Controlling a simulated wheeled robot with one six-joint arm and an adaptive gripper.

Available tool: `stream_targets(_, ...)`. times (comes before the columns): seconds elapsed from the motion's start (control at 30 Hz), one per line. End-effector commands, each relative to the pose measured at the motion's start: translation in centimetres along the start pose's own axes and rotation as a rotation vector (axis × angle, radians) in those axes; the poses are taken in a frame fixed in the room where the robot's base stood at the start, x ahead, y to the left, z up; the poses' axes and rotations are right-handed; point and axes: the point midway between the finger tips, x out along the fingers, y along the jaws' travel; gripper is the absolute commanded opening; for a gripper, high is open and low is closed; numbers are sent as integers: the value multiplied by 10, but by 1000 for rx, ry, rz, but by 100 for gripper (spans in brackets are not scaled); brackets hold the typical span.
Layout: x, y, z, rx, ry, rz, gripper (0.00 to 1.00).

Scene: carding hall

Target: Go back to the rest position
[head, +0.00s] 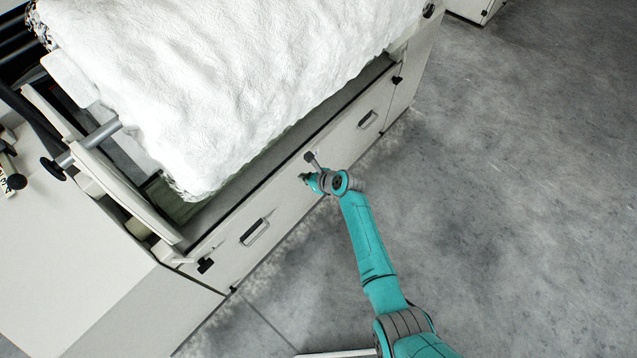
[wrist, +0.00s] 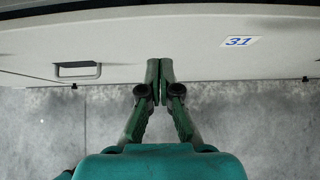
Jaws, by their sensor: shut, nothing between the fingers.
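My gripper (wrist: 160,82) is shut and empty in the wrist view, its two green fingers together in front of the pale machine panel (wrist: 190,45). I cannot tell if the fingertips touch the panel. In the head view my teal arm reaches up from the bottom right, and its end is beside the front panel (head: 300,208) of the machine. The fingers are too small there to make out clearly.
A thick white fibre mat (head: 220,80) lies on top of the machine. Grey concrete floor (head: 510,190) is clear on the right.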

Motion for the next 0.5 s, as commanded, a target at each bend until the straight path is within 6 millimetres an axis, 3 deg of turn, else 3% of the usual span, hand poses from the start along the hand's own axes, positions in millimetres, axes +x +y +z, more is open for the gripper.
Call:
stream_targets(0.3,-50,0,-3,1,2,-1,0)
stream_targets(0.5,-66,0,-2,1,3,0,0)
